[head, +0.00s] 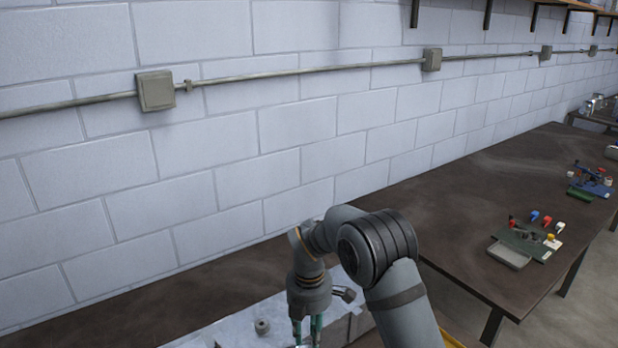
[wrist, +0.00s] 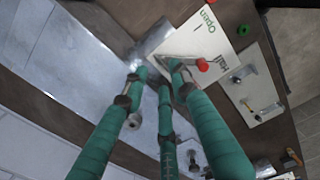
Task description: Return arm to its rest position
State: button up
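My gripper (head: 307,337) points down at the lower middle of the head view, where its green fingers are cut off by the frame's bottom edge. In the wrist view, my gripper (wrist: 157,75) shows three long green fingers with gaps between their tips. Nothing is seen held between them. My arm (head: 395,290) is bent, with its wrist over a grey metal sheet or duct piece (head: 235,328). Contact between fingertips and surfaces below cannot be told.
A white panel marked "Open" and "Half" (wrist: 208,38) has a red-knobbed lever (wrist: 202,65). A pale plate (wrist: 250,90) lies beside it. A brown table (head: 470,200) runs along the block wall (head: 220,150). A small tray (head: 509,256) and coloured parts sit farther right.

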notch_tip(320, 180, down, 5)
jog(key=shift+r, duration=0.1)
jog(key=shift+r, duration=0.15)
dwell(0.3)
notch_tip(320, 180, up, 12)
notch_tip(320, 180, down, 12)
jog(key=shift+f, duration=0.2)
jog(key=m, duration=0.7)
jog(key=shift+d+r, duration=0.1)
jog(key=m, duration=0.7)
jog(key=shift+d, duration=0.1)
